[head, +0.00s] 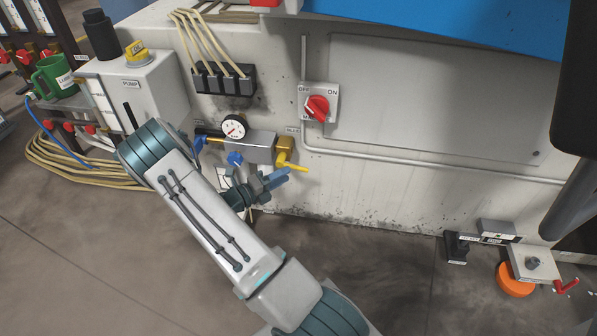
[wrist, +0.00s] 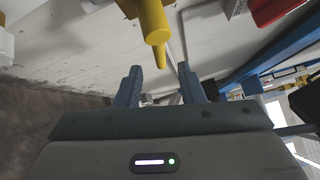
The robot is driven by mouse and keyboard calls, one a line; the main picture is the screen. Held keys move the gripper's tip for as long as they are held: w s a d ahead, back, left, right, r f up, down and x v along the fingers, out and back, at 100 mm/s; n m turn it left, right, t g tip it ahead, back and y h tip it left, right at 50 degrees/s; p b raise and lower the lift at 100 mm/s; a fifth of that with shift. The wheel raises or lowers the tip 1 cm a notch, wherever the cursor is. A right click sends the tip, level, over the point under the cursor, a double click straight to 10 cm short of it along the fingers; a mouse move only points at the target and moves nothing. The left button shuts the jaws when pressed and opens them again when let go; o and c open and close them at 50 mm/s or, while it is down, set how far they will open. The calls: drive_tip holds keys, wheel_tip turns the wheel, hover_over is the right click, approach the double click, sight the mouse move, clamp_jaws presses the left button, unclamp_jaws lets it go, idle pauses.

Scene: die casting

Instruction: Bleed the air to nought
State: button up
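The bleed valve is a brass body (head: 285,147) at the right end of a grey block (head: 250,147), beside a label that seems to read BLEED. Its yellow lever (head: 295,166) points right and slightly down. A round white pressure gauge (head: 234,127) sits on the left of the block; its needle is too small to read surely. My gripper (head: 283,180) is just below the lever, its blue fingers apart. In the wrist view the tapered yellow lever (wrist: 157,38) shows beyond and between the open fingertips (wrist: 160,75), with clear space on both sides.
A red rotary switch (head: 317,108) is on the wall above right. A blue knob (head: 235,158) is under the block, close to my gripper. The pump box (head: 150,90) and green mug (head: 55,77) stand left. An orange round thing (head: 515,279) is low right. Floor in front is open.

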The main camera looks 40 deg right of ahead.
sight(299, 168)
drive_tip(key=d, duration=0.3)
drive_tip(key=d+b, duration=0.1)
drive_tip(key=d, duration=0.2)
drive_tip(key=shift+s+d+r, duration=0.1)
drive_tip(key=shift+s+d, duration=0.1)
drive_tip(key=shift+d, duration=0.05)
clamp_jaws()
